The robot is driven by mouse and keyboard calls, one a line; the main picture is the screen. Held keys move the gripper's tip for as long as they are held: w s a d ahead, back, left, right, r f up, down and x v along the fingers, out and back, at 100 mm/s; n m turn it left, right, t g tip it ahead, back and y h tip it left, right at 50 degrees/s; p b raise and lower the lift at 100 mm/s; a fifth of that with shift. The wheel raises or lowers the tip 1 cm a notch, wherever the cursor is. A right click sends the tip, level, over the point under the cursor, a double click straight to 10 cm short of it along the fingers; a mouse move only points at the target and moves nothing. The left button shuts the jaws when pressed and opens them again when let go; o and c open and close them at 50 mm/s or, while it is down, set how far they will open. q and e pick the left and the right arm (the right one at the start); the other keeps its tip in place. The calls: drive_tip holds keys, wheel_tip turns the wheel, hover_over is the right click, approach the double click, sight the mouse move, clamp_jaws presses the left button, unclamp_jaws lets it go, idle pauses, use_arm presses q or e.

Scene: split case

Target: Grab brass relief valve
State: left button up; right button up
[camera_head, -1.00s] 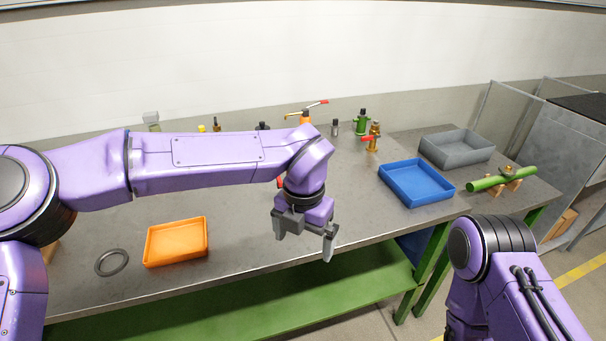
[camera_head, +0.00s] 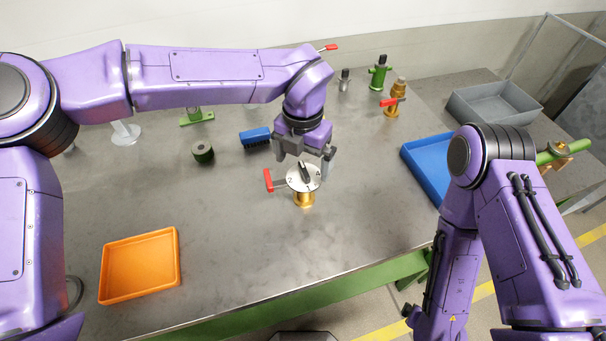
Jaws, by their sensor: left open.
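A brass fitting with a red lever (camera_head: 395,98) stands upright at the back right of the bench; it looks like the brass relief valve. A second brass-based piece (camera_head: 304,199) stands nearer, with a round white dial plate on top and a red handle at its left; I cannot rule out that this is the valve. My left gripper (camera_head: 303,162) is open and points down, its fingers in front of or over the dial plate; whether they touch it I cannot tell. My right gripper is not in view, only its arm at the right.
An orange tray (camera_head: 140,265) lies front left. A blue tray (camera_head: 425,160) is partly behind my right arm, and a grey tray (camera_head: 493,108) stands behind it. A blue brush-like block (camera_head: 255,139) and a dark green cylinder (camera_head: 203,153) lie left of my left gripper. The front middle bench is clear.

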sight(303, 183)
use_arm(q)
drive_tip(key=f, duration=0.2)
drive_tip(key=f+p, duration=0.1)
drive_tip(key=f, duration=0.2)
drive_tip(key=f+p, duration=0.1)
drive_tip(key=f, duration=0.1)
drive_tip(key=shift+s+d+f, duration=0.1)
drive_tip(key=shift+s+f, duration=0.15)
drive_tip(key=shift+f, duration=0.1)
drive_tip(key=c, duration=1.1)
